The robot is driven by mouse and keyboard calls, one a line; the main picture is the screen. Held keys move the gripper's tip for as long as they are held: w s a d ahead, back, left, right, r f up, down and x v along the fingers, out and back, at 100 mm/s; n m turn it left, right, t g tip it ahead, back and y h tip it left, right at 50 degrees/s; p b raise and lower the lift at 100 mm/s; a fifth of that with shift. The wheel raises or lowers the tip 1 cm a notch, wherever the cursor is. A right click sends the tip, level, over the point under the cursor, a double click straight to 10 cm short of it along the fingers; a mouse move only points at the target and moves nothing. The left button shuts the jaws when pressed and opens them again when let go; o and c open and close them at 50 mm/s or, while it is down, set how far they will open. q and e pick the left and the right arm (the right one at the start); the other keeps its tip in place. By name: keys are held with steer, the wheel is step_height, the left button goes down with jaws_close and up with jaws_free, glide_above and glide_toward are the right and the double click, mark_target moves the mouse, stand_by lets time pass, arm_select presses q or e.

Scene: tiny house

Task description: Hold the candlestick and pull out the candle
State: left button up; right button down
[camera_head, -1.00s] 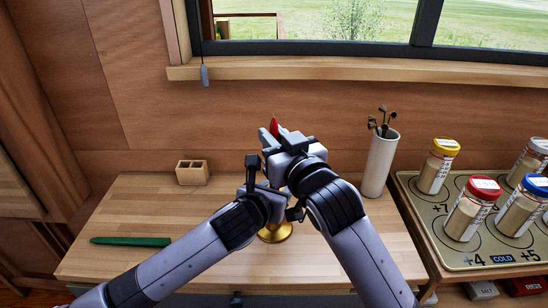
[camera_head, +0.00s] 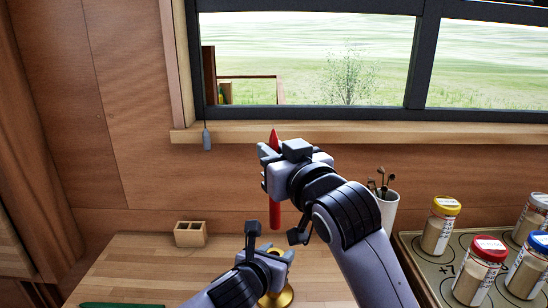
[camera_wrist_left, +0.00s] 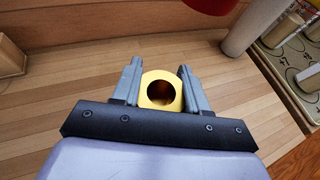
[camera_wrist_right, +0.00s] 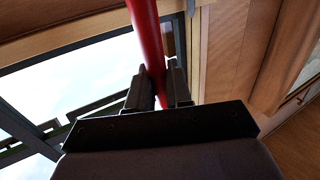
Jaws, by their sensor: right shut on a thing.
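The red candle (camera_head: 275,214) is upright, held by my right gripper (camera_head: 278,160); its pointed tip shows above the jaws and its lower end hangs free below. In the right wrist view the candle (camera_wrist_right: 148,45) runs between the fingers. The gold candlestick (camera_head: 280,296) stands on the wooden table, apart from the candle and partly hidden by my left gripper (camera_head: 262,258). In the left wrist view the candlestick's round socket (camera_wrist_left: 162,76) is empty and sits close between my left fingers; firm contact on both sides is not clear.
A small wooden block with compartments (camera_head: 190,234) stands at the back left of the table, and a green object (camera_head: 122,305) lies in front. A white utensil holder (camera_head: 388,212) is behind my right arm. Several jars stand on a tray (camera_head: 448,274) at right. The window is behind.

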arm_select(q)
steer(key=o, duration=0.4)
steer(key=shift+o, duration=0.2)
